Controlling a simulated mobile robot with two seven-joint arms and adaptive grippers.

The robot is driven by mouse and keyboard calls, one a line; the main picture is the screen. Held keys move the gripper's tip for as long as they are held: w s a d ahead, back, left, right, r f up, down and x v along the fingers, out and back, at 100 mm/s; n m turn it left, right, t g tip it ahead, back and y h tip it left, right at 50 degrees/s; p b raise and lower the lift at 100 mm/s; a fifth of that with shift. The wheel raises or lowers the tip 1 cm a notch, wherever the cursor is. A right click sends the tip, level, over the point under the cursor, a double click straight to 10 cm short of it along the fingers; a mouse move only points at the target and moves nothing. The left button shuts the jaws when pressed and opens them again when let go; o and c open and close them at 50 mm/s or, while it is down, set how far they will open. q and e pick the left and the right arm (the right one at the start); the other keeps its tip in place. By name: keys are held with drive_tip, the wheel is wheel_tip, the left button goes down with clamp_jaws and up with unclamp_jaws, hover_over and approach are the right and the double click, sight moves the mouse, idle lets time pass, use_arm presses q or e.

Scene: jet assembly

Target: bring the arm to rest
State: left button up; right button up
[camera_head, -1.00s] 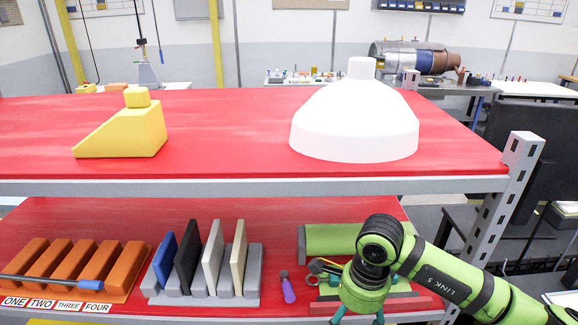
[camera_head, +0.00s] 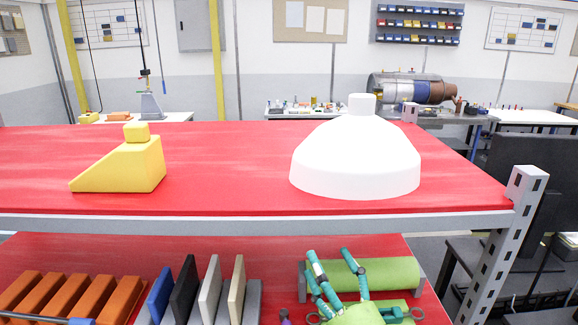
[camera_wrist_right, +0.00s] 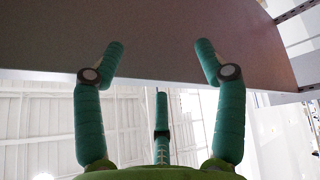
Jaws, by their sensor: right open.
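My right gripper (camera_head: 337,268) shows in the head view at the lower right. Its teal fingers point up in front of the lower shelf, with the green body cut by the bottom edge. In the right wrist view, the right gripper (camera_wrist_right: 160,62) has its fingers spread apart with nothing between them. A dark flat surface lies beyond the fingertips there, and bright ceiling shows below it. My left gripper is in neither view.
A red-topped shelf (camera_head: 230,160) carries a yellow wedge (camera_head: 120,170) and a white dome (camera_head: 355,160). Below are orange blocks (camera_head: 65,295), upright plates (camera_head: 185,290) and a green cylinder (camera_head: 385,272) behind my fingers. A grey post (camera_head: 500,240) stands at right.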

drive_tip(key=d+f+m+g+h, duration=0.3)
drive_tip(key=d+f+m+h, duration=0.55)
drive_tip(key=f, duration=0.25)
drive_tip(key=s+d+f+m+g+h, duration=0.1)
drive_tip(key=s+d+f+m+g, duration=0.15)
drive_tip(key=s+f+g, duration=0.35)
drive_tip(key=s+d+f+m+g, duration=0.1)
drive_tip(key=s+d+f+m, duration=0.2)
drive_tip(key=f, duration=0.4)
drive_tip(key=s+f+m+g, duration=0.1)
drive_tip(key=s+f+g, duration=0.3)
drive_tip(key=s, duration=0.3)
drive_tip(key=s+f+m+g, duration=0.2)
drive_tip(key=s+f+g, duration=0.15)
drive_tip(key=s, duration=0.45)
wheel_tip(320, 180, down, 23)
drive_tip(key=b, duration=0.2)
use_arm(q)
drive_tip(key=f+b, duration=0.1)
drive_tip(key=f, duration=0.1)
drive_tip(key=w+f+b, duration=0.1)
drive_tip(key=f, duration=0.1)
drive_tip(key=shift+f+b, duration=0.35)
use_arm(e)
drive_tip(key=s+d+f+n+g, duration=0.1)
drive_tip(key=s+d+f, duration=0.1)
drive_tip(key=s+f, duration=1.4)
wheel_tip(320, 180, down, 2)
drive_tip(key=shift+f+g, duration=0.2)
drive_tip(key=shift+g, duration=0.15)
